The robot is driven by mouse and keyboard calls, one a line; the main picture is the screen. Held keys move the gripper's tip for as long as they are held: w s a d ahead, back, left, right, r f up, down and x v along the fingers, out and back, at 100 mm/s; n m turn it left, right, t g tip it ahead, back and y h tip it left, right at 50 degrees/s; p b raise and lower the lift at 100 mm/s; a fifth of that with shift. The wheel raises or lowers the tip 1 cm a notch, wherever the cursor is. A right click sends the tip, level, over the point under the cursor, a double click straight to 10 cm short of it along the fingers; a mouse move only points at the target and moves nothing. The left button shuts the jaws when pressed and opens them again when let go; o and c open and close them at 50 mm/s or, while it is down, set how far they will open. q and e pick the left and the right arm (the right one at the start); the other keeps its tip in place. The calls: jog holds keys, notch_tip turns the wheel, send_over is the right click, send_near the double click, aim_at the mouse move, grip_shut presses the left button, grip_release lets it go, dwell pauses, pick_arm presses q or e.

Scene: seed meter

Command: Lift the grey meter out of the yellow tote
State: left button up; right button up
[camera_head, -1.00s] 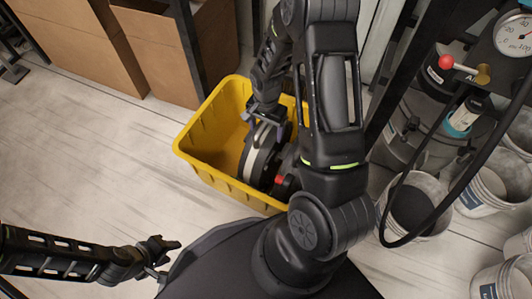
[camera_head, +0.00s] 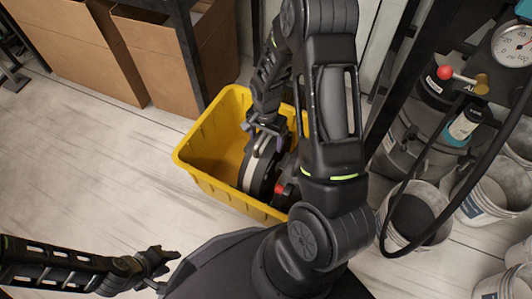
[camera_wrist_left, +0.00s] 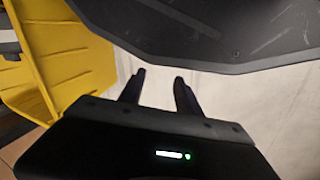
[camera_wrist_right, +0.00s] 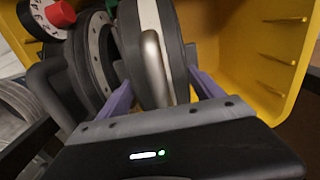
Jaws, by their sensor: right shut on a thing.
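The yellow tote (camera_head: 205,180) stands on the floor ahead of me; its wall also shows in the right wrist view (camera_wrist_right: 262,45). The grey meter (camera_head: 249,172), a dark round housing with a pale band and a red knob, sits inside the tote, upright or nearly so. My right gripper (camera_head: 264,140) reaches into the tote from above and is shut on the meter. In the right wrist view (camera_wrist_right: 160,92) its fingers lie on both sides of the banded disc with a metal handle. My left gripper (camera_wrist_left: 160,80) is open and empty, low at the left (camera_head: 172,258).
Cardboard boxes (camera_head: 80,45) stand behind the tote to the left. White buckets (camera_head: 415,215) and a dark frame with a gauge (camera_head: 515,43) stand to the right. A black hose hangs there. The floor left of the tote is clear.

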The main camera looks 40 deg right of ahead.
jog(key=shift+w+r, duration=0.15)
pick_arm(q)
notch_tip(320, 180, up, 6)
jog(key=s+d+p, duration=0.1)
jog(key=p, duration=0.5)
jog(key=shift+s+d+r+g, duration=0.15)
jog(key=shift+s+r+g, duration=0.05)
jog(key=shift+s+g, duration=0.1)
pick_arm(e)
notch_tip(320, 180, up, 18)
